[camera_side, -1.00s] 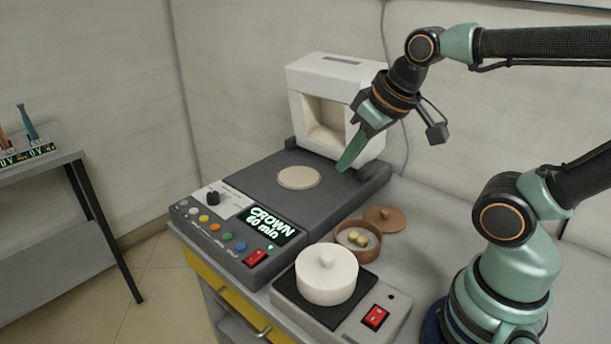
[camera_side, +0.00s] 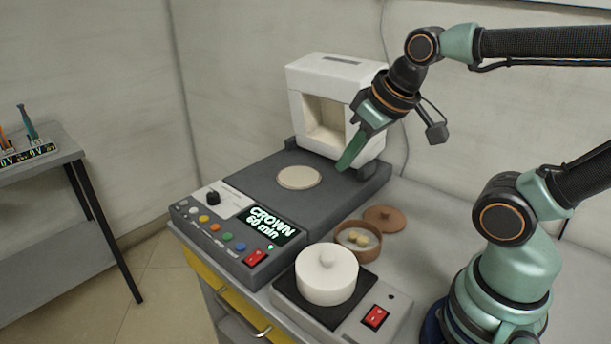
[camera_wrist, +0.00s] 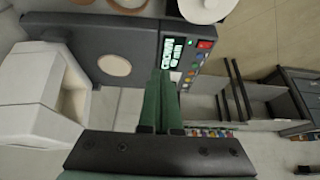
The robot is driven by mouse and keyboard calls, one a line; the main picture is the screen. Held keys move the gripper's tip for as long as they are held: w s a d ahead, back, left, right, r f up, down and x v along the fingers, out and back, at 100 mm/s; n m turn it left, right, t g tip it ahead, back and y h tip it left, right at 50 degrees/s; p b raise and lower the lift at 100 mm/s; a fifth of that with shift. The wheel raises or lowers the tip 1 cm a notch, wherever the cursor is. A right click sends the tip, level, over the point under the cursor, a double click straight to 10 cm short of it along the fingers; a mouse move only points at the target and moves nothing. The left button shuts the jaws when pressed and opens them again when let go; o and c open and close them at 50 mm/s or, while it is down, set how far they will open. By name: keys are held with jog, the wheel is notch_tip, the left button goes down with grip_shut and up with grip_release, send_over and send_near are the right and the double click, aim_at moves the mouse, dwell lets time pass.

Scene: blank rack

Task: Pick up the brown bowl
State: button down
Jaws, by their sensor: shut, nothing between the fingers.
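The brown bowl (camera_side: 345,247) sits on the counter behind the white pot and holds small pale pieces. A brown lid (camera_side: 384,217) lies on the counter just behind it. In the wrist view, part of a brown round thing (camera_wrist: 172,8) shows at the top edge beside the pot; I cannot tell whether it is the bowl. My gripper (camera_side: 346,166) hangs above the back right of the dark machine, well above and behind the bowl. Its green fingers (camera_wrist: 160,85) are shut with nothing between them.
A white lidded pot (camera_side: 327,285) stands on a hot plate in front of the bowl. The dark machine (camera_side: 262,195) with a pale disc, buttons and display lies left of it. A white open-fronted block (camera_side: 305,85) stands behind. The counter right of the bowl (camera_side: 425,235) is clear.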

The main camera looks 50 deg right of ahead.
jog(key=c, duration=1.3)
grip_release()
jog(key=n+g, duration=0.6)
jog(key=n, duration=1.5)
send_over(339, 226)
jog(key=f, duration=1.7)
jog(key=shift+s+a+f, duration=0.1)
jog(key=shift+a+f, duration=0.2)
jog(key=shift+f, duration=0.05)
jog(key=shift+d+f, duration=0.15)
jog(key=shift+f, duration=1.2)
jog(key=shift+d+f, duration=0.15)
jog(key=shift+f, duration=1.15)
